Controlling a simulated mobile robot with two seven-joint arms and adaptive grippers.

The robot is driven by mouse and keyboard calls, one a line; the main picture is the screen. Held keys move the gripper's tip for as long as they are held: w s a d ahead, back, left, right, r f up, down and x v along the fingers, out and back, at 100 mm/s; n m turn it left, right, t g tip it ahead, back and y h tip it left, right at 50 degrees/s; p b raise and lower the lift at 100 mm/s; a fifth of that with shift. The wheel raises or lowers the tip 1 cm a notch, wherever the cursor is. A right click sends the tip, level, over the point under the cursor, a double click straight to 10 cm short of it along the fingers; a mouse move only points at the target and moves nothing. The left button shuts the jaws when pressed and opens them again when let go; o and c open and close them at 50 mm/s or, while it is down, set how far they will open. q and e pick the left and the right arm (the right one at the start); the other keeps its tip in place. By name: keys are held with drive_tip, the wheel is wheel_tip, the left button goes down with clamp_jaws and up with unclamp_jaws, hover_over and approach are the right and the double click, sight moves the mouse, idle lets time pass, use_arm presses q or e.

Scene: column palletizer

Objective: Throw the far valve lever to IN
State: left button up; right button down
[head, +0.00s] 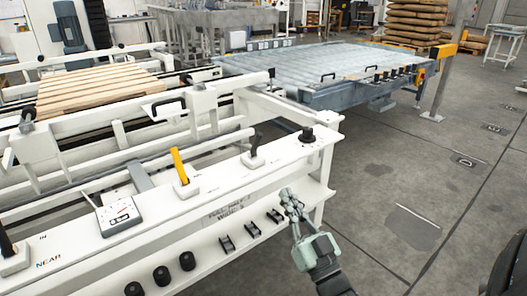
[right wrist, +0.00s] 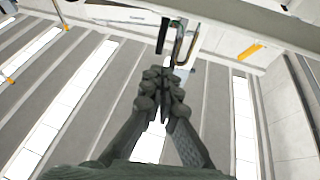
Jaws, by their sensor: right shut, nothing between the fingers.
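The white bench (head: 150,222) carries several levers along its top. A black lever (head: 254,147) stands on a white base toward the far right end and looks like the far valve lever; I cannot read its markings. A yellow lever (head: 180,166) stands left of it, leaning slightly left. Another black lever (head: 5,243) is at the left edge, by the words IN and NEAR. My right gripper (head: 287,192) is shut and empty, in front of the bench's right end and apart from the levers. Its shut fingers also show in the right wrist view (right wrist: 165,80). My left gripper is out of view.
A black knob (head: 308,134) stands at the bench's right end. Black handles (head: 251,229) and round knobs (head: 161,275) line its front. A gauge box (head: 118,215) sits on top. A wooden pallet (head: 95,88) and roller conveyor (head: 310,67) lie behind. Floor (head: 420,165) at right is clear.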

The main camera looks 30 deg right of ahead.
sight(259, 143)
drive_tip(key=p+x, duration=0.1)
drive_tip(key=x, duration=1.2)
drive_tip(key=shift+w+r, duration=0.2)
drive_tip(key=shift+w, duration=0.2)
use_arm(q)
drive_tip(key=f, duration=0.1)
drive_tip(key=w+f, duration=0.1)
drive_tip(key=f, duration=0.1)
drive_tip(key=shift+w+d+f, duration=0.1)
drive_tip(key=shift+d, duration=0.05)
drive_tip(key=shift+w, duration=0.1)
use_arm(e)
drive_tip(key=shift+w, duration=0.1)
